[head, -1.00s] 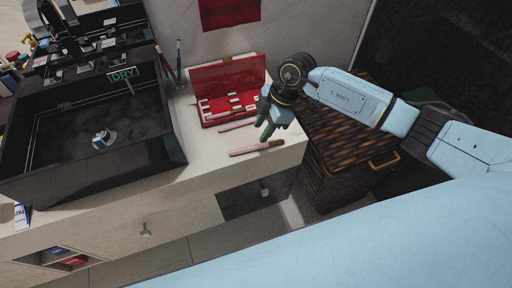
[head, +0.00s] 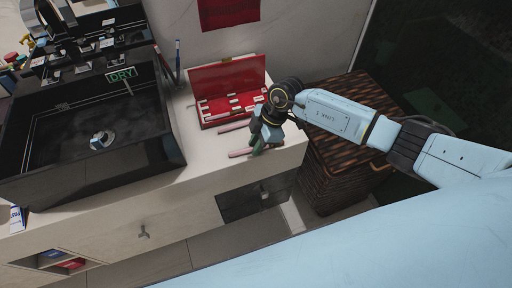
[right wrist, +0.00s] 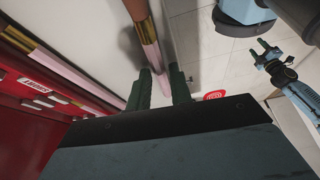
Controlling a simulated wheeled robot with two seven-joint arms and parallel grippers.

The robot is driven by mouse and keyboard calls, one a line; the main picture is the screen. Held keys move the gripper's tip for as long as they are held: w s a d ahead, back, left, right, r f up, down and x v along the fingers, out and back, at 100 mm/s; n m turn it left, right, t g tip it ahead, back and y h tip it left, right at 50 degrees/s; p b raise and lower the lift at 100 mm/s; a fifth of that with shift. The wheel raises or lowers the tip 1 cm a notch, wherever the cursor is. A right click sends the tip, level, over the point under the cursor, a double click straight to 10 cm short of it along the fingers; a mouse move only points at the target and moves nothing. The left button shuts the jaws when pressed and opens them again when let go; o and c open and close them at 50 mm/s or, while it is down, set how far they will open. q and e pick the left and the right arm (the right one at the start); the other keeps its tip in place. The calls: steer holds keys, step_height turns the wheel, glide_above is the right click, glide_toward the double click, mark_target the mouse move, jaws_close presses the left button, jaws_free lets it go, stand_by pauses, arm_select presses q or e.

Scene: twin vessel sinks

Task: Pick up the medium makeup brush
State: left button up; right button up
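A pink-handled makeup brush (head: 239,154) lies on the counter near its front edge, its far end hidden by my right gripper (head: 257,146). The fingers are apart, one on each side of the handle. A second pink brush (head: 232,128) lies behind it, nearer the case; it also shows in the right wrist view (right wrist: 62,62). Which is the medium one I cannot tell. My left gripper (right wrist: 263,52) appears small and open, away from the counter.
An open red case (head: 228,88) holding several small items stands behind the brushes. A black vessel sink (head: 100,130) is to the left with a "DRY" sign (head: 122,74). A dark woven basket (head: 345,150) stands right of the counter. The counter front edge is close.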

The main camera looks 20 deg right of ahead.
jaws_close()
